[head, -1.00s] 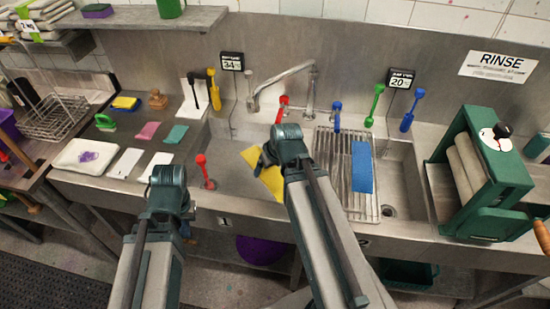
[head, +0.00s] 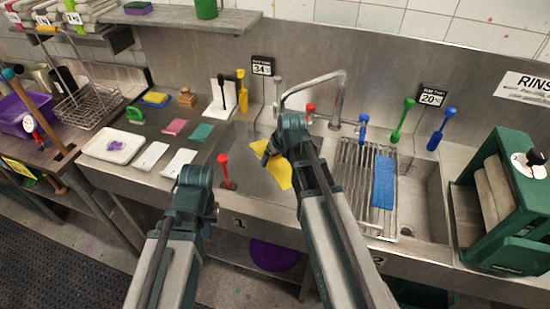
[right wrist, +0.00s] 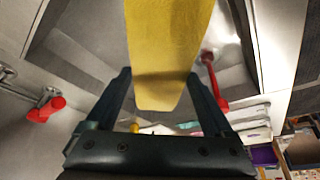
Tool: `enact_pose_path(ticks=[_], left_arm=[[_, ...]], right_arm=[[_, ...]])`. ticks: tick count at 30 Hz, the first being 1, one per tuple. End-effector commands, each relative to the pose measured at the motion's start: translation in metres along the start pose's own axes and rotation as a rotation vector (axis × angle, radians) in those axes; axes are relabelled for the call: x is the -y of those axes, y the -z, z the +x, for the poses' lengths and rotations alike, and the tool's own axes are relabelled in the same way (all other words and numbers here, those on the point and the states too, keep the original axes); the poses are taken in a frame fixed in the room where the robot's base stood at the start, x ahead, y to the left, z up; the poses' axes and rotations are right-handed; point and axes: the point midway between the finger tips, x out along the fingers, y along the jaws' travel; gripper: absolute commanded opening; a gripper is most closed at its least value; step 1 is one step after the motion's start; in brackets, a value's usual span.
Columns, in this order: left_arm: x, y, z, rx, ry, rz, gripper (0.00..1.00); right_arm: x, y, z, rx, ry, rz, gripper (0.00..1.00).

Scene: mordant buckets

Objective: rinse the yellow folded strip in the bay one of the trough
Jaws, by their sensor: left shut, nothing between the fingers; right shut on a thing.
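The yellow folded strip (head: 283,172) hangs from my right gripper (head: 268,155) over bay one (head: 248,185), the left basin of the trough, marked 1 on its front. In the right wrist view, the strip (right wrist: 168,50) lies between the two fingers of the right gripper (right wrist: 158,82), which is shut on it. My right arm hides part of the strip and basin. Whether the strip touches the basin floor, I cannot tell. My left gripper (head: 213,212) is shut and empty near the trough's front edge, below a red-handled lever (head: 224,160).
A faucet (head: 335,95) arches behind the basins. A wire rack (head: 355,185) with a blue strip (head: 383,182) covers part of the right basin. A green wringer (head: 500,200) stands at right. A white tray (head: 113,145) and coloured pieces lie on the left counter.

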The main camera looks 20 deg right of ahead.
Motion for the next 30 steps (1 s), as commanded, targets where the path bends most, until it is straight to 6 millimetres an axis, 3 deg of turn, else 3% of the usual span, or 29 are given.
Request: enact_pose_path(ticks=[30], left_arm=[[-0.009,0.006,0.096,0.0,0.0,0.0,0.0]], right_arm=[[0.0,-0.037,0.089,0.0,0.0,0.0,0.26]])
